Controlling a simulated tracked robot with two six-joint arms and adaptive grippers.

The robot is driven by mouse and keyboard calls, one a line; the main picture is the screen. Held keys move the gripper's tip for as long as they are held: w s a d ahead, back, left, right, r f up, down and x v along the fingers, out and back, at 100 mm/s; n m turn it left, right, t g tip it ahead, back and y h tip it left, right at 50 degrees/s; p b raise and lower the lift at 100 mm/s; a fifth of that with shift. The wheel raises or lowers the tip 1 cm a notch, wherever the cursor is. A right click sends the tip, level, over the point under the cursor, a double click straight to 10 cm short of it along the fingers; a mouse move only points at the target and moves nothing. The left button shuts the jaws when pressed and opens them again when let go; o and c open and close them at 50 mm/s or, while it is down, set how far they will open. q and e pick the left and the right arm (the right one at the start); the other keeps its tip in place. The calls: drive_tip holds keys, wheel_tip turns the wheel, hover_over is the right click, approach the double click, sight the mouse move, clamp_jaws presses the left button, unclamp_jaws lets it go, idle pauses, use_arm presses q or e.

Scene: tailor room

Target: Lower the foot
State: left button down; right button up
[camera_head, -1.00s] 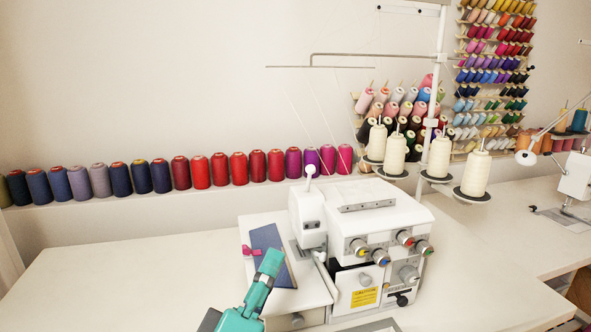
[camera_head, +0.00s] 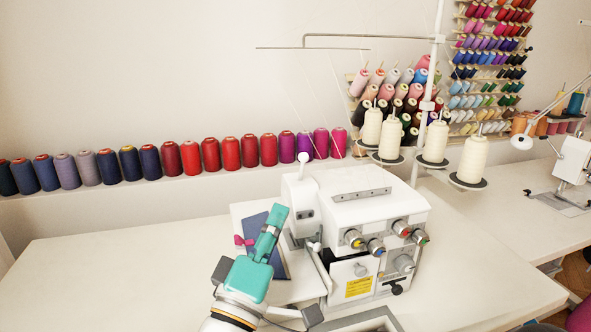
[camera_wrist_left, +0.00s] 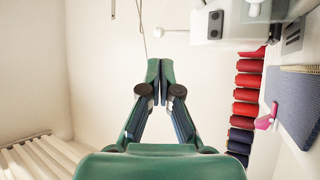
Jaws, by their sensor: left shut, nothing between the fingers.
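The white sewing machine (camera_head: 365,210) stands on the table, with dials on its front. Its foot is too small to make out, below the head at its left end. A small white lever (camera_head: 313,247) shows beside that end. My left gripper (camera_head: 280,212), teal, is shut and empty, just left of the machine's head and above the blue fabric (camera_head: 284,268). In the left wrist view its fingertips (camera_wrist_left: 159,66) meet, apart from a white-tipped rod (camera_wrist_left: 172,32) beyond them. My right gripper is not in view.
A pink clip (camera_head: 243,240) sits at the fabric's left edge. Cream thread cones (camera_head: 433,142) stand behind the machine. A row of spools (camera_head: 210,155) lines the wall shelf. The table's left part (camera_head: 110,275) is clear.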

sight(300, 160)
use_arm(q)
drive_tip(key=p+x, duration=0.1)
drive_tip(key=x, duration=0.8)
drive_tip(key=shift+w+d+r+p, duration=0.1)
drive_tip(key=shift+w+p, duration=0.05)
drive_tip(key=shift+p, duration=0.25)
drive_tip(key=shift+w+r+n+g+y+p, duration=0.15)
drive_tip(key=shift+r+n+g+y+p, duration=0.2)
drive_tip(key=shift+n+p, duration=0.2)
drive_tip(key=shift+w+r+n+g+y+p, duration=0.35)
drive_tip(key=shift+r+n+g+y+p, duration=0.25)
drive_tip(key=shift+p, duration=0.3)
drive_tip(key=n+g+p, duration=0.1)
drive_tip(key=p, duration=0.1)
drive_tip(key=w+r+n+g+y+p, duration=0.1)
drive_tip(key=p, duration=0.2)
drive_tip(key=shift+w+a+g, duration=0.25)
drive_tip(key=shift+a+g, duration=0.1)
drive_tip(key=shift+a, duration=0.05)
drive_tip(key=shift+f+b, duration=0.4)
drive_tip(key=shift+f, duration=0.05)
